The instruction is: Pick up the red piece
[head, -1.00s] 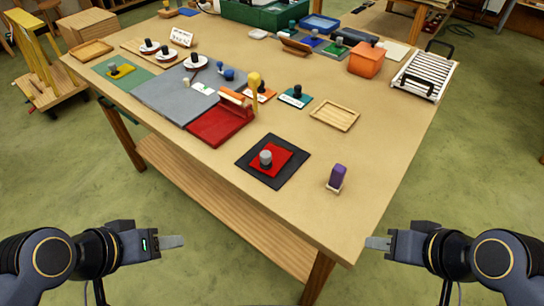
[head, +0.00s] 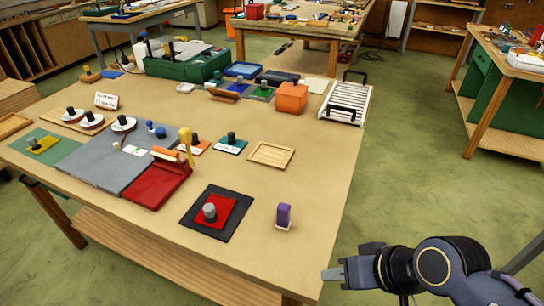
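The red piece (head: 220,212) is a flat red square with a grey knob (head: 209,210) standing on it. It lies on a black square mat (head: 237,227) near the front edge of the table. My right gripper (head: 333,275) is at the lower right, off the table's front corner, to the right of and nearer than the red piece. Nothing shows in its fingers, and I cannot tell whether they are apart. My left gripper is out of the picture.
A purple block (head: 284,214) stands right of the mat. A red tray (head: 157,188) with an orange roller lies to its left. A wooden tray (head: 271,155), orange bin (head: 292,97) and white rack (head: 345,103) are farther back. Bare tabletop (head: 310,180) lies right of the wooden tray.

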